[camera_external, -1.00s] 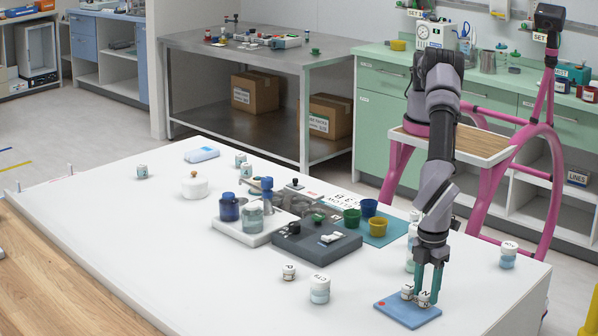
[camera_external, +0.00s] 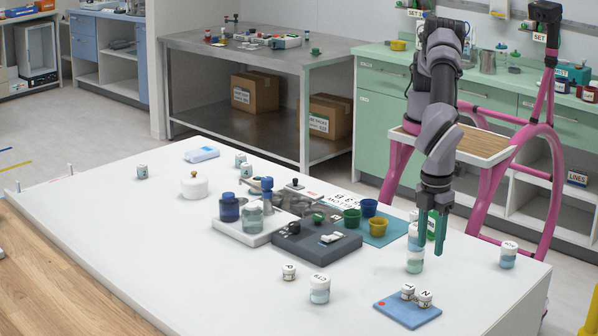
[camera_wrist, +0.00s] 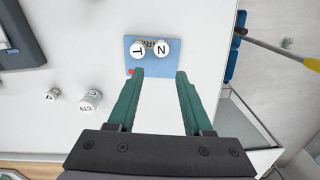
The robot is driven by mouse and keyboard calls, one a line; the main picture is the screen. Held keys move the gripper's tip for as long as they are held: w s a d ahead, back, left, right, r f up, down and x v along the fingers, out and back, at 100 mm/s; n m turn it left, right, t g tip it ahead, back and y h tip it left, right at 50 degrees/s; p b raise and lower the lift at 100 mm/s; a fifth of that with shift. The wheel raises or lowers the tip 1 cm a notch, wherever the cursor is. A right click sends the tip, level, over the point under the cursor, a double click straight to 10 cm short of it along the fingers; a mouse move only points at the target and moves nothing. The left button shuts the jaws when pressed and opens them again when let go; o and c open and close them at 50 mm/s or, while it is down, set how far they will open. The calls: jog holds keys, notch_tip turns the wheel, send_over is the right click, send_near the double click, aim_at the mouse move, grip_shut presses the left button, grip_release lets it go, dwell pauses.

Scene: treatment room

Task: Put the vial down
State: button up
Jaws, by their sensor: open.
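Two small vials with white lids, marked N (camera_external: 425,298) and T (camera_external: 407,291), stand upright side by side on a blue mat (camera_external: 392,312) at the table's front right corner. The wrist view also shows the N vial (camera_wrist: 161,48), the T vial (camera_wrist: 137,50) and the mat (camera_wrist: 132,62) beyond my fingertips. My gripper (camera_external: 440,252) is raised above the table, clear of both vials. In the wrist view its two green fingers (camera_wrist: 160,74) are spread with nothing between them.
Vials marked P (camera_external: 289,272) and CTR (camera_external: 320,290) stand left of the mat; another vial (camera_external: 508,256) is at the right. The table front between CTR and the mat is clear.

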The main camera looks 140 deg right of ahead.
jog(key=s+d+r+m+t+y, duration=0.1)
jog(key=s+d+r, duration=0.1)
jog(key=d+r, duration=0.85)
jog(key=s+d+r+t+y, duration=0.15)
jog(key=d+r, duration=0.55)
jog(key=r, duration=0.7)
jog(key=s+d+r+t, duration=0.1)
jog(key=s+d+r, duration=0.9)
jog(key=s+d, duration=0.2)
jog(key=s+d+t, duration=0.1)
jog(key=s+d, duration=0.2)
jog(key=s, duration=0.4)
jog(key=s+d+f+m+t, duration=0.1)
jog(key=s+d, duration=0.2)
jog(key=s, duration=0.4)
jog(key=s+d+f+t, duration=0.1)
jog(key=s+d, duration=0.2)
jog(key=s, duration=0.5)
jog(key=shift+d+t, duration=0.25)
jog(key=shift+t, duration=0.1)
